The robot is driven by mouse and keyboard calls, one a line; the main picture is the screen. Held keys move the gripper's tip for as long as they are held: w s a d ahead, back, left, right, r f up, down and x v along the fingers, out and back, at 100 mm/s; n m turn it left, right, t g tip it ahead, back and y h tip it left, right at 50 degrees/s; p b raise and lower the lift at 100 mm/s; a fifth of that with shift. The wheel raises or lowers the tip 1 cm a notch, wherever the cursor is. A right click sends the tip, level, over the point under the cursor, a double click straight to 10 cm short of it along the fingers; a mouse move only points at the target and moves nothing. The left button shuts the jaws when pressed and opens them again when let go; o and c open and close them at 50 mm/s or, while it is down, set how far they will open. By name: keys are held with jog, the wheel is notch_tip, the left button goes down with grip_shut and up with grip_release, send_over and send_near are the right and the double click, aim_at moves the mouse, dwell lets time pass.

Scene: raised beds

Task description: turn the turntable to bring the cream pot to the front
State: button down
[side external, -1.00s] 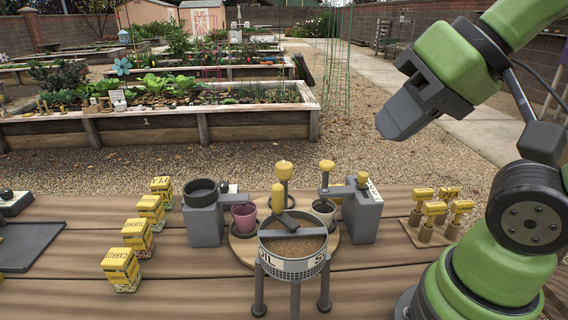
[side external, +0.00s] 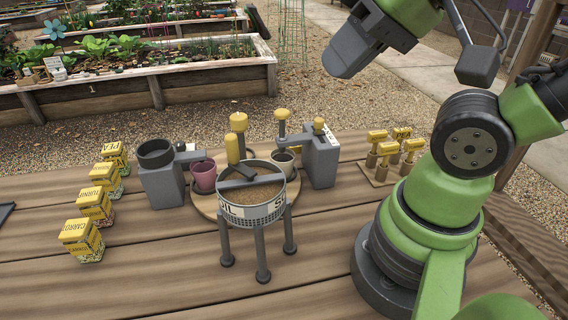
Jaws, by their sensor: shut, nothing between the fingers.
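The round wooden turntable (side external: 204,207) lies on the plank table, largely hidden behind the soil sieve. The cream pot (side external: 283,164) stands toward its back right, partly hidden by the sieve, with dark contents. A purple pot (side external: 203,178) stands at its left. A yellow-topped post (side external: 238,121) rises near the middle; its foot is hidden. My gripper (side external: 340,69) is shut and empty, up in the air behind and to the right of the turntable, well apart from it.
The soil sieve (side external: 240,214) on dark legs stands in front of the turntable. Grey blocks flank it, left (side external: 162,186) and right (side external: 320,162). Yellow seed packets (side external: 82,241) line the left. A rack of yellow-topped tools (side external: 380,176) is at right.

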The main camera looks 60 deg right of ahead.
jog(key=c, duration=1.8)
grip_release()
jog(key=shift+c, duration=0.2)
jog(key=o, duration=0.4)
jog(key=shift+c, duration=0.2)
jog(key=o, duration=0.8)
jog(key=w+m, duration=0.1)
jog(key=w+r+g, duration=0.1)
jog(key=w, duration=0.1)
jog(key=w+m, duration=0.1)
jog(key=shift+w+d+r+m+g, duration=0.15)
jog(key=shift+d+r+m+g, duration=0.15)
jog(key=shift+d+r, duration=0.1)
jog(key=m+g+y, duration=0.3)
jog(key=m+g, duration=0.3)
jog(key=m, duration=0.5)
send_over(238, 116)
jog(key=d, duration=0.4)
notch_tip(238, 116, down, 9)
jog(key=shift+h, duration=0.3)
jog(key=x, duration=1)
jog(key=shift+w+a+r, duration=0.1)
jog(key=shift+w, duration=0.1)
jog(key=c, duration=1)
